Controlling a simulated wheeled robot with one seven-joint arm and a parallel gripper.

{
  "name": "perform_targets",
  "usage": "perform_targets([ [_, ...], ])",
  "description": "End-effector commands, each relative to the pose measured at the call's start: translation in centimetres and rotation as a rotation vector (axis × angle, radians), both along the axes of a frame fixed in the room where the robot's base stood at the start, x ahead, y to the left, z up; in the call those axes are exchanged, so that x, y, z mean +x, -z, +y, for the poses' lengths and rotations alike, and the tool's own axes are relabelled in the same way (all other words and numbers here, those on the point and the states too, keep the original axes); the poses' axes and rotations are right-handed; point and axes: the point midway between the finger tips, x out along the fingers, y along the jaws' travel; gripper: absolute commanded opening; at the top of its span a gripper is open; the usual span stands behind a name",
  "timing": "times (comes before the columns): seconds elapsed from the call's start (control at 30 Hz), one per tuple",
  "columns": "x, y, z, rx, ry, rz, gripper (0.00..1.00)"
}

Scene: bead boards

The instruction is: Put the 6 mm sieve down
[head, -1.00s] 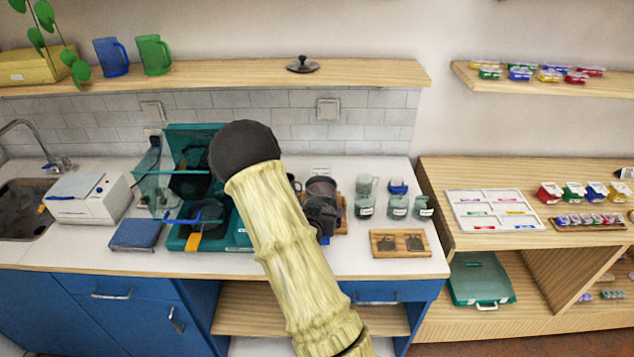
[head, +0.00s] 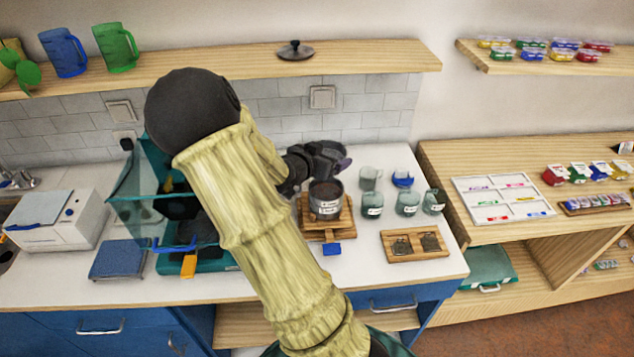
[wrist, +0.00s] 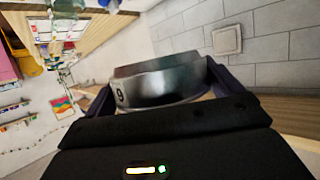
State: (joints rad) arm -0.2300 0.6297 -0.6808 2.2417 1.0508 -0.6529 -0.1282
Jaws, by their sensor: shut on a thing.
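In the wrist view a round metal sieve (wrist: 160,82) sits between the two dark fingers of my gripper, which is shut on it. A dark mark like an upside-down 6 shows on its side. In the head view my gripper (head: 328,160) is just above and behind a stack of grey sieves (head: 325,200). The stack stands on a wooden stand (head: 342,222) on the white counter. Its labels are too small to read surely. The held sieve is mostly hidden behind my gripper in the head view.
Several glass jars (head: 407,203) stand right of the stack, with a wooden tray (head: 415,245) in front. A teal apparatus (head: 150,205) and a blue scale-like block (head: 120,260) are at the left. A shelf (head: 370,62) with a black lid (head: 295,50) runs above.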

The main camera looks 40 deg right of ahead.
Motion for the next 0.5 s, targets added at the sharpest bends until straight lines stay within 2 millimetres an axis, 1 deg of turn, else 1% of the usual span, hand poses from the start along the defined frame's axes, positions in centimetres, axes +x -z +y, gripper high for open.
perform_targets([
  [0.37, -0.2, 0.0, -0.2, 0.000, 0.008, 0.001, 0.68],
  [0.47, -0.2, 1.0, -0.2, -0.002, 0.009, 0.004, 0.68],
  [0.5, -0.3, 1.7, -0.2, -0.002, 0.008, 0.005, 0.68],
])
